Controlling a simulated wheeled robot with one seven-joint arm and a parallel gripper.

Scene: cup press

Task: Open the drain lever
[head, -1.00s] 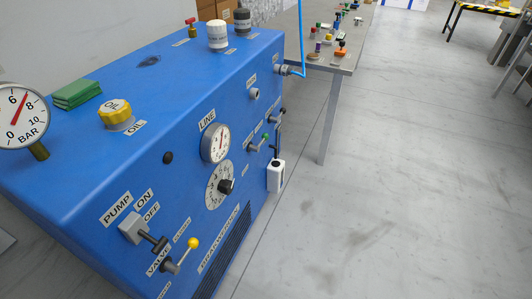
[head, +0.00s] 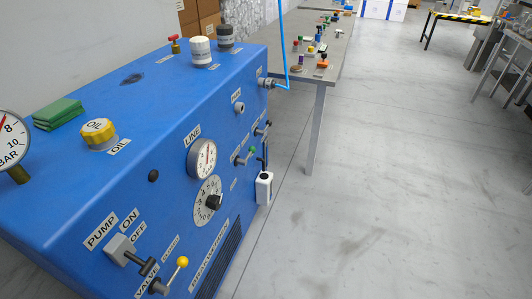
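A blue machine (head: 110,175) fills the left of the head view. Its side face carries several small levers. One has a yellow ball (head: 182,262) and sits by a VALVE label low on the face. One has a green tip (head: 252,150), and a dark-tipped lever (head: 264,129) sits farther along. A white bottle-like container (head: 264,188) hangs at the far end below them, with a dark stem above it. The small labels there are too blurred to read, so I cannot tell which lever is the drain lever. My gripper is not in view.
The PUMP switch (head: 121,248), LINE gauge (head: 202,158) and black dial (head: 214,202) are on the same face. A blue hose (head: 283,50) rises at the far end, near a grey table (head: 330,64) with small coloured parts. The floor (head: 370,200) to the right is clear.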

